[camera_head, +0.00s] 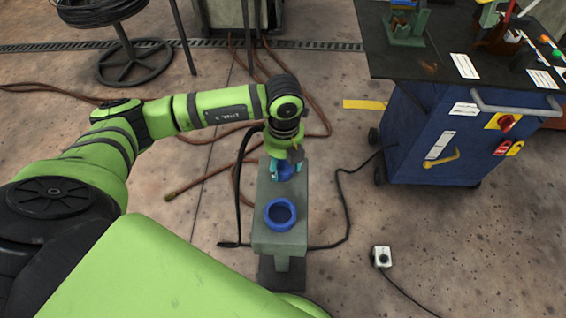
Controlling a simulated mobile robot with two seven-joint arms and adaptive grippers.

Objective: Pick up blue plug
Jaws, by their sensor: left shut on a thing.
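My left arm comes in from the left, and my left gripper (284,163) points down over the far end of a narrow grey stand. It is shut on the blue plug (287,174), which shows only in part below the fingers. The gripper hides the plug's upper part, and I cannot tell whether the plug touches the stand. A blue ring (271,221) with a dark opening sits on the near half of the stand, apart from the plug. My right gripper is not in view.
The grey stand (262,239) rises from the floor. A blue cart (420,125) with a dark top stands at the right. Brown hoses and a black cable lie around the stand. A small white box (381,256) lies at the lower right. A black wheeled reel stands at the upper left.

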